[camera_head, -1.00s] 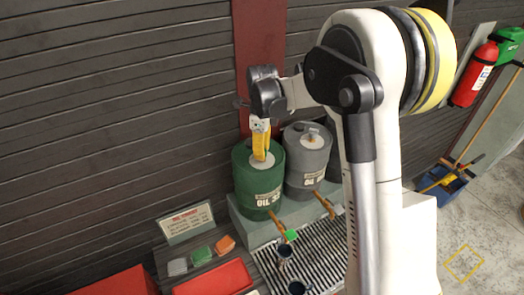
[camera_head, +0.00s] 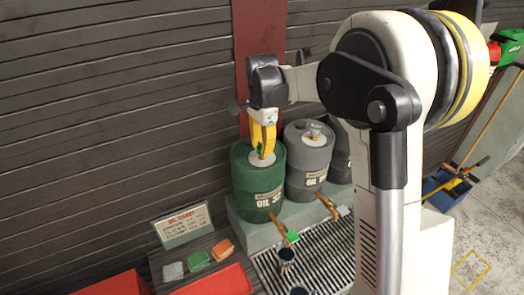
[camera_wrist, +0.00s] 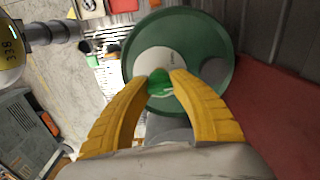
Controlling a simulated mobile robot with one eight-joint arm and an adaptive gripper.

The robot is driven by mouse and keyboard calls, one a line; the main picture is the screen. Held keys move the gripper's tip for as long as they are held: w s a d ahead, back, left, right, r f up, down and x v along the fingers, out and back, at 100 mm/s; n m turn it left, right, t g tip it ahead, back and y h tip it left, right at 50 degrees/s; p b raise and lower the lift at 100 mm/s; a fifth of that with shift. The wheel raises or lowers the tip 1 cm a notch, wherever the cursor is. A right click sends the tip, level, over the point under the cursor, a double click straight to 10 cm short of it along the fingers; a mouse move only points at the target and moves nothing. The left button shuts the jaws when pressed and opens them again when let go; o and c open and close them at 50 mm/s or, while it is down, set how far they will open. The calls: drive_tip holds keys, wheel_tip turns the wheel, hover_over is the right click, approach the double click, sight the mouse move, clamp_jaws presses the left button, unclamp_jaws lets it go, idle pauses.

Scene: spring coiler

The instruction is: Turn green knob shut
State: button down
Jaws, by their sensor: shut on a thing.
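A green oil drum (camera_head: 255,185) stands on a grey ledge, with a pale disc (camera_head: 254,160) on its lid. My gripper (camera_head: 261,150) points down over this disc. Its yellow fingers are shut on a small green knob, which shows between the fingertips in the wrist view (camera_wrist: 159,77). The fingers hide part of the knob, and I cannot tell how far it is turned. A brass tap with a green handle (camera_head: 292,237) sticks out low on the drum's front, apart from my gripper.
A grey drum (camera_head: 306,170) stands close on the right with its own brass tap (camera_head: 328,206). Dark cups (camera_head: 286,254) stand on a slatted grate (camera_head: 318,258). A sign (camera_head: 183,225) and coloured blocks (camera_head: 199,259) are at the lower left.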

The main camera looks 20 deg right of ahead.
sight(262, 144)
drive_tip(key=n+b, duration=0.1)
drive_tip(key=n, duration=0.3)
drive_tip(key=shift+f, duration=0.1)
drive_tip(key=shift+n+b, duration=0.65)
drive_tip(key=shift+n, duration=1.25)
drive_tip(key=c, duration=1.1)
unclamp_jaws()
drive_tip(key=shift+o, duration=0.2)
wheel_tip(262, 144, up, 12)
